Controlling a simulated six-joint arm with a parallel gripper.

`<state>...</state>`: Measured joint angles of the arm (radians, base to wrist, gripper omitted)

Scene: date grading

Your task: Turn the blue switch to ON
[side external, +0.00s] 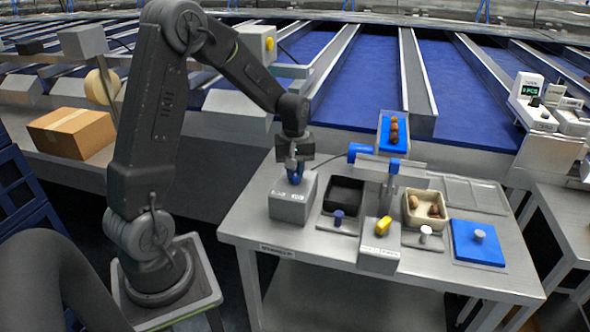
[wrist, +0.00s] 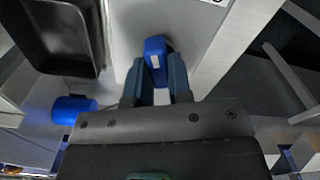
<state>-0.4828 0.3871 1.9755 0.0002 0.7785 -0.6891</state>
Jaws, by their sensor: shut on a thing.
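The blue switch (wrist: 155,50) is a rounded blue knob with a pale mark, on top of a grey box (side external: 291,207) at the left end of the metal table. My gripper (wrist: 156,78) is shut on the blue switch, with one finger on each side of it. In the side external view my gripper (side external: 295,172) points down over the box and hides most of the knob. The lettering on the box front is too small to read, so I cannot tell the switch position.
Right of the box are a black tray (side external: 345,190), a grey box with a yellow switch (side external: 383,224), a beige bin (side external: 410,217) with dates and a blue lid (side external: 478,252). A blue tilted tray (side external: 385,132) with dates stands behind. A blue cylinder (wrist: 73,109) shows in the wrist view.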

